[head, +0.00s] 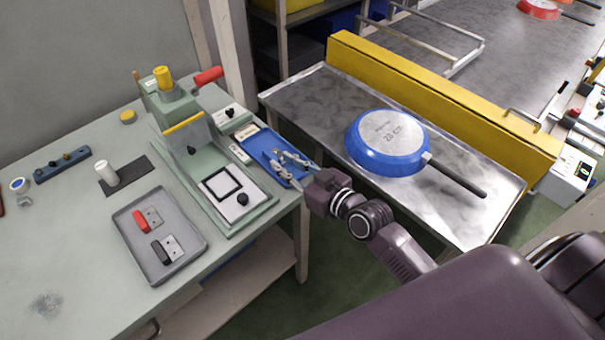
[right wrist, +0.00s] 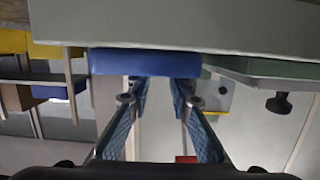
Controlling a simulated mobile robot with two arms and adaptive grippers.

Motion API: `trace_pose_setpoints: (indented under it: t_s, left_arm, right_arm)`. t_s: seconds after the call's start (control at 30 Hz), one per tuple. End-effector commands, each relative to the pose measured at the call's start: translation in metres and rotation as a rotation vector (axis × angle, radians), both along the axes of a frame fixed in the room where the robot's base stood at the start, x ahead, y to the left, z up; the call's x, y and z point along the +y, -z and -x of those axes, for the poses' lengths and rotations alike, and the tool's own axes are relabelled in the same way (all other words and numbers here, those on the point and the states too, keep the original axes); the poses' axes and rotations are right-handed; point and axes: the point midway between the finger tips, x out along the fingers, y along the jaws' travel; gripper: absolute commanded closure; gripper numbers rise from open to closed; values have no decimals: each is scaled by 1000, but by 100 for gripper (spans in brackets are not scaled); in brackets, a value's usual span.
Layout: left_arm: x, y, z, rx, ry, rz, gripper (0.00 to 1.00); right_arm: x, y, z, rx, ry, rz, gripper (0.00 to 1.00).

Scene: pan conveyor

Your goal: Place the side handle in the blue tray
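The blue tray (head: 256,142) lies at the right edge of the workbench, beside the green press fixture. My right gripper (head: 282,163) is over its right part, fingers apart, and hides some of it. In the right wrist view a blue edge (right wrist: 145,62), likely the tray's, shows beyond the open, empty-looking fingers (right wrist: 160,92). A red handle piece (head: 141,222) and a black handle piece (head: 160,253), each with a metal plate, lie in the grey tray (head: 185,222). I cannot tell which is the side handle. My left gripper is not in view.
The green press fixture (head: 190,140) with a red lever (head: 208,77) stands left of the blue tray. A blue pan (head: 388,142) lies upside down on the metal conveyor table (head: 310,98), across a gap from the bench. A yellow rail (head: 440,105) runs behind it.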

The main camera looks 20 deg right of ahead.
Motion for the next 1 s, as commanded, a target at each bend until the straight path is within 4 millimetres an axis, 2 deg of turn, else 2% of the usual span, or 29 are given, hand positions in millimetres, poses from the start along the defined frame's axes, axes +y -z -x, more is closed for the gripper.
trace_pose_setpoints:
  t_s: [0.03,0.2,0.4,0.6,1.0]
  left_arm:
    - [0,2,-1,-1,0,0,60]
    - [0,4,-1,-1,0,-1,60]
    - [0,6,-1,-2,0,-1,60]
    - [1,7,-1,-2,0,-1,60]
    - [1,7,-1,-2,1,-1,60]
  right_arm:
    - [-5,0,12,2,0,3,81]
    - [-15,-7,43,3,-2,4,81]
    - [-24,-13,65,1,0,3,81]
    - [-26,-16,73,1,-1,1,81]
    - [-26,-16,73,0,0,1,81]
